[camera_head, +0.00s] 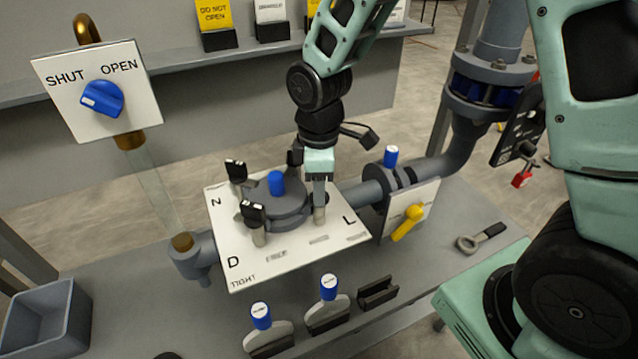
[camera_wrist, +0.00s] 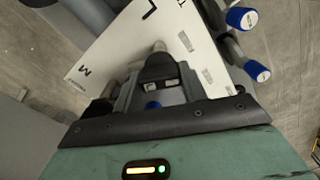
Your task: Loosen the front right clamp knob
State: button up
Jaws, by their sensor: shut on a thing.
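The filter housing (camera_head: 290,218) has a round grey lid with a blue handle (camera_head: 276,183) on a white plate (camera_head: 243,273) marked N, D, L and TIGHT. My gripper (camera_head: 319,186) points down at the lid's right front side and is shut on the front right clamp knob, which it mostly hides in the head view. A pale metal post (camera_head: 319,216) shows beneath the fingers. In the wrist view the dark knob (camera_wrist: 158,68) sits between the fingers of my gripper (camera_wrist: 157,88). The front left clamp knob (camera_head: 254,212) and back left clamp knob (camera_head: 236,170) are black with white marks.
A SHUT/OPEN panel (camera_head: 140,105) with a blue dial stands at the left. A yellow valve handle (camera_head: 408,222) is at the right, near a ring-ended tool (camera_head: 480,239). A grey bin (camera_head: 48,325) is at lower left.

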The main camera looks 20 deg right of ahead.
jog(key=shift+r+m, duration=0.1)
jog(key=shift+m, duration=1.8)
jog(key=o, duration=1)
notch_tip(320, 180, up, 17)
jog(key=b, duration=0.2)
jog(key=shift+r+b, duration=0.2)
jog(key=shift+b, duration=0.2)
jog(key=shift+m+y, duration=0.3)
jog(key=shift+m, duration=0.4)
jog(key=s+a+f, duration=0.2)
jog(key=s+f, duration=0.2)
jog(key=s, duration=0.2)
jog(key=s+a+f+b, duration=0.1)
jog(key=s+a+f, duration=0.1)
jog(key=s+f, duration=0.2)
jog(key=s+a+f, duration=0.2)
jog(key=s+f, duration=0.2)
jog(key=s, duration=0.6)
jog(key=shift+a+f, duration=0.15)
jog(key=shift+a, duration=0.15)
